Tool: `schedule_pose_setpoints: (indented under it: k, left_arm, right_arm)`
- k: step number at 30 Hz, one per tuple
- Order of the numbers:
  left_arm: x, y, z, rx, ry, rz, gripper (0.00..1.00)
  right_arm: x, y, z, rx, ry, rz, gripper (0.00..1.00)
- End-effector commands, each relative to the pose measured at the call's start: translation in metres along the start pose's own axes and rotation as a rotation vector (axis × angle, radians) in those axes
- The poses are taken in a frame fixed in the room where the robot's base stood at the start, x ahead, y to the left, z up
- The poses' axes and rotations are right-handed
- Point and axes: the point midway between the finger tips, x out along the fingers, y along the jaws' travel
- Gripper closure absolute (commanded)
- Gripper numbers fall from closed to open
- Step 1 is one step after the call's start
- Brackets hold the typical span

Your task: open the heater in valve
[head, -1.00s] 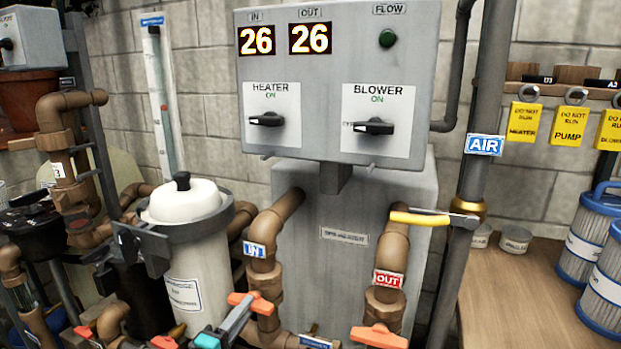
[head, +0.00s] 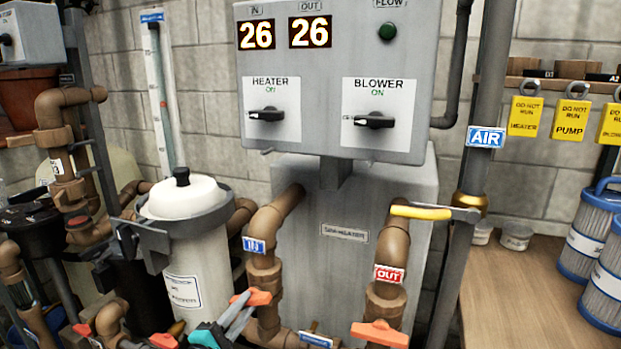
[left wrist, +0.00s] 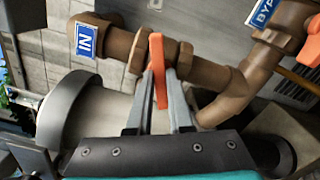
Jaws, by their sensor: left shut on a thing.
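The heater IN pipe, with its blue IN label (head: 254,245), runs down at the lower middle of the head view. Its valve has an orange handle (head: 259,298) that lies crosswise to the pipe. My left gripper (head: 243,306) is shut on this handle. In the left wrist view the handle (left wrist: 158,62) stands between the two grey fingers (left wrist: 160,90), beside the brown pipe and the IN label (left wrist: 85,40). The valve body is partly hidden by the fingers. My right gripper is not in view.
The OUT pipe's orange handle (head: 379,334) is to the right. A yellow-handled lever (head: 421,212) is at the AIR pipe. A white filter canister (head: 190,255) stands close left of the gripper. The grey control panel (head: 335,85) hangs above. A wooden bench (head: 520,290) is at right.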

Motion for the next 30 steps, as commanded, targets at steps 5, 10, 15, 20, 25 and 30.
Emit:
schedule_pose_setpoints:
  k: [5,10,15,20,25,30]
  left_arm:
    - [0.0,-0.001,0.0,-0.453,0.001,0.002,1.0]
    - [0.0,0.002,0.001,-0.882,0.002,0.002,1.0]
    - [0.0,0.002,0.001,-1.165,0.001,0.0,1.0]
    - [0.0,0.0,0.0,-1.206,0.0,0.001,1.0]
    - [0.0,0.0,0.0,-1.201,0.0,0.0,0.71]
    - [0.0,0.0,0.0,-1.197,0.0,0.0,0.52]
  right_arm:
    - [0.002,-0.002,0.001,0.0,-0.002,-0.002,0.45]
    - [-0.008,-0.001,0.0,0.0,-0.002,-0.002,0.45]
    - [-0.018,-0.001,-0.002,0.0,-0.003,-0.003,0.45]
    - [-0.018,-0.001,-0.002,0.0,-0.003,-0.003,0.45]
    - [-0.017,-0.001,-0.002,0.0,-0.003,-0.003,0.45]
    - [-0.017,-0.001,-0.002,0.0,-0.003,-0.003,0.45]
